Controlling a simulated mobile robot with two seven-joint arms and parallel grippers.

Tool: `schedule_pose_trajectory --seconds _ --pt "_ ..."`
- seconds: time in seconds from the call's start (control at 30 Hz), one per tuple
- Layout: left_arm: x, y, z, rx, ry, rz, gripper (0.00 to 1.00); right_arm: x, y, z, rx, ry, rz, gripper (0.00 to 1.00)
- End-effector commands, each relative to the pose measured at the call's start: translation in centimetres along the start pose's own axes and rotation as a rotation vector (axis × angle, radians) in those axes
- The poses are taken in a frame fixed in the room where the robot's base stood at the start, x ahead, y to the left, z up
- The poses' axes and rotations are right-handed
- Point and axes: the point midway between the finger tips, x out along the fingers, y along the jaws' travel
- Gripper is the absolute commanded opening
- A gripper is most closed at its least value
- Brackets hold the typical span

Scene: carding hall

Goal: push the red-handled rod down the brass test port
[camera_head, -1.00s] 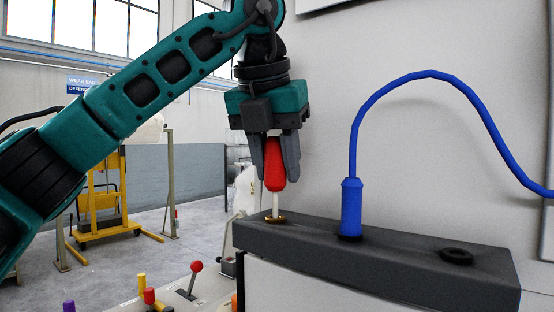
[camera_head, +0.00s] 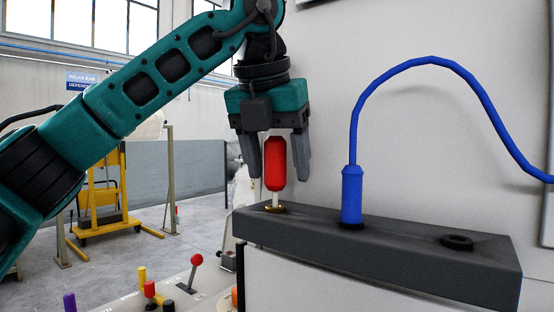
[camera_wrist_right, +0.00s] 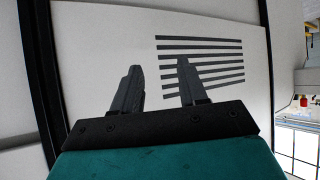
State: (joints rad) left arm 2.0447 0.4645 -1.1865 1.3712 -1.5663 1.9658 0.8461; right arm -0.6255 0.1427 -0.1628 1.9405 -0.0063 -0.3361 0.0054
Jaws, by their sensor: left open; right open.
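The red-handled rod (camera_head: 275,164) stands upright in the brass test port (camera_head: 275,208) at the left end of the dark ledge in the head view. A short length of its pale shaft shows between handle and port. My left gripper (camera_head: 274,170) is open, with one finger on each side of the red handle and small gaps showing. My right gripper (camera_wrist_right: 156,82) is open and empty in the right wrist view, in front of a pale panel with dark slots. The rod and port do not clearly show there.
A blue plug (camera_head: 351,195) with a looping blue cable stands on the dark ledge (camera_head: 395,240), right of the port. A black ring (camera_head: 457,242) lies farther right. Below left, a panel carries a red-knobbed lever (camera_head: 196,260) and several coloured knobs. A yellow stand (camera_head: 103,205) is behind.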

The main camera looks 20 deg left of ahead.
Motion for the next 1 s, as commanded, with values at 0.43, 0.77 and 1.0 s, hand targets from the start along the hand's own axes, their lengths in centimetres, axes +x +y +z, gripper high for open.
schedule_pose_trajectory --seconds 0.43,0.77,1.0 --pt "-4.6 0.0 0.2 -0.002 -0.006 0.001 0.65 -0.7 -0.6 -2.0 0.002 0.011 -0.015 0.43" --pt "-11.3 0.0 0.1 -0.001 -0.003 0.002 0.65 -1.7 0.3 -2.5 -0.002 0.001 0.004 0.43" --pt "-12.9 0.0 0.0 0.001 0.0 0.0 0.65 -1.9 0.3 -2.9 -0.002 0.001 0.004 0.43"
